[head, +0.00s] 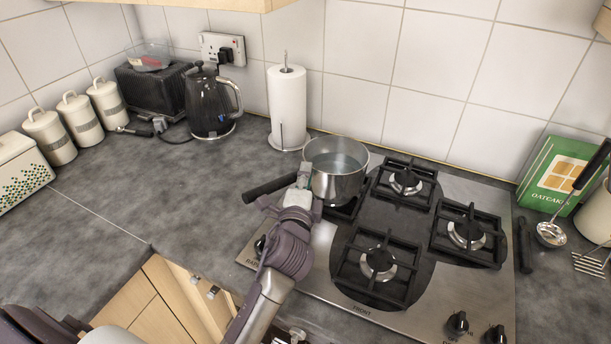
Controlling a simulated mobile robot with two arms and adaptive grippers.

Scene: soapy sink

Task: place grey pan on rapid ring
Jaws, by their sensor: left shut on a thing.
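The grey pan (337,172) is a shiny metal pot, upright, with its black handle (268,188) pointing left. It is at the hob's left rear, over a mostly hidden burner grate (346,208); I cannot tell if it rests there. My left gripper (304,183) is shut on the pan at its left side, near where the handle joins; the fingers are partly hidden. The hob (322,243) shows three uncovered burners: rear (406,182), right (467,235) and front (379,263). Which one is the rapid ring is not clear. My right gripper is not in view.
A paper towel roll (287,108) stands just behind the pan, with a black kettle (210,105) to its left. A green oatcake box (560,177) and a ladle (551,234) are right of the hob. The grey worktop (170,190) on the left is clear.

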